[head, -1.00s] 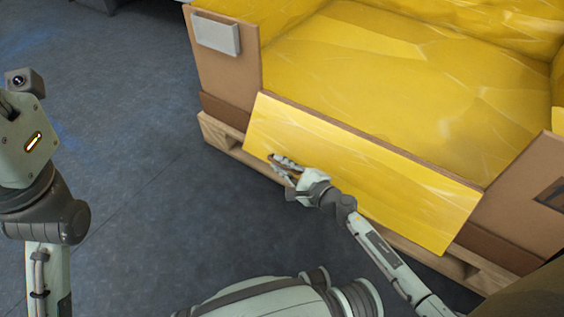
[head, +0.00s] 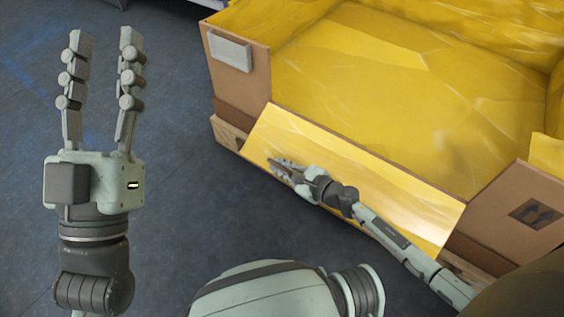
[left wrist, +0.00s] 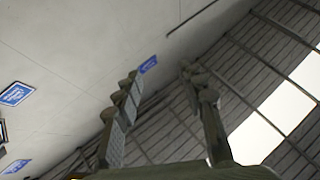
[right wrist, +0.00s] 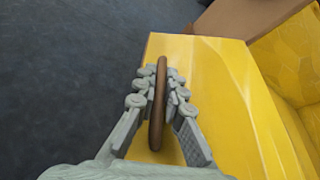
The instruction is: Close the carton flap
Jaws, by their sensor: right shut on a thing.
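The carton flap (head: 385,190) is a yellow-lined panel on the front of the large carton (head: 235,90). It hangs tilted outward and down over the pallet. My right gripper (head: 282,168) is at the flap's left part, shut on a brown handle. The handle (right wrist: 158,100) shows between the fingers in the right wrist view, with the yellow flap (right wrist: 215,85) behind it. My left gripper (head: 107,40) is raised at the left of the head view, fingers apart and empty. The left wrist view shows its open fingers (left wrist: 160,85) against wall and ceiling.
The carton stands on a wooden pallet (head: 228,133) and is lined with yellow sheeting. A white label plate (head: 230,51) is on its left front panel. Grey floor (head: 180,150) is clear between my left arm and the carton.

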